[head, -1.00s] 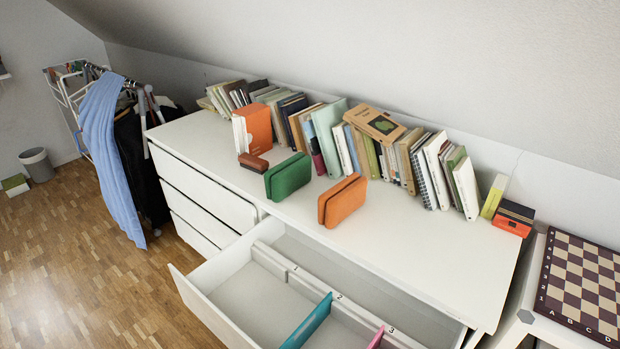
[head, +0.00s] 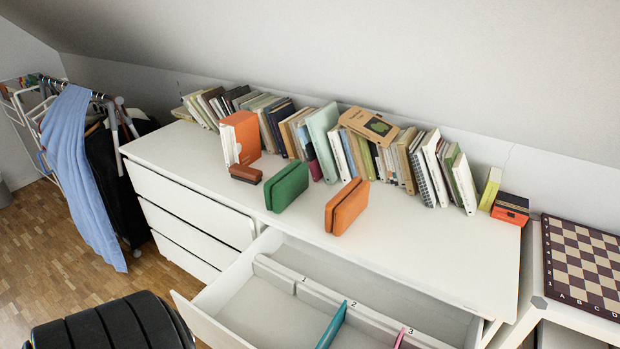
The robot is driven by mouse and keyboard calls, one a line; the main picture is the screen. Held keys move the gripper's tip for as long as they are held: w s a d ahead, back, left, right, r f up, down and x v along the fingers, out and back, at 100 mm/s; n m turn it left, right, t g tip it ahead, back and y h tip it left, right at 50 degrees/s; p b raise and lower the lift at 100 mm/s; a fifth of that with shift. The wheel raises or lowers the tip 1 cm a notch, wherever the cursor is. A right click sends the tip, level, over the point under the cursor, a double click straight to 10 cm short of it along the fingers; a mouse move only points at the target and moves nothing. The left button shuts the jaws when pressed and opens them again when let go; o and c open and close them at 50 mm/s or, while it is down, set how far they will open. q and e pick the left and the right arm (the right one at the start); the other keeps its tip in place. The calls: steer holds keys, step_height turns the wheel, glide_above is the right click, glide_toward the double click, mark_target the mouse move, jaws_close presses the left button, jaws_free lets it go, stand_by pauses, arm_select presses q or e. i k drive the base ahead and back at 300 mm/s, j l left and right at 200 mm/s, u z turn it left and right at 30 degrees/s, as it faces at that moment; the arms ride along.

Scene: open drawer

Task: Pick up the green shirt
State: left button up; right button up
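The green shirt (head: 287,186) appears as a compact, folded green bundle standing upright on the white dresser top (head: 420,248). It is left of a similar folded orange bundle (head: 347,206), with a gap between them. Its front broad face shows; its back side is hidden. Neither of my grippers shows in the head view, so nothing is seen touching the green shirt.
A small brown-orange box (head: 246,174) lies left of the green shirt. A row of books (head: 325,138) stands behind. Below the front edge, an open drawer (head: 240,303) with dividers juts out. A chessboard (head: 582,262) lies at right.

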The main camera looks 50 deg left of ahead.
mark_target(280, 191)
steer(key=k+j+z, duration=0.15)
steer(key=j, duration=0.4)
steer(key=k+j+z, duration=0.15)
steer(key=k+j, duration=0.25)
steer(key=j, duration=0.15)
steer(key=k+j+z, duration=0.15)
steer(key=k+j, duration=0.15)
steer(key=j, duration=0.15)
steer(key=k+j+z, duration=0.15)
steer(key=k+j, duration=0.15)
steer(key=j, duration=0.2)
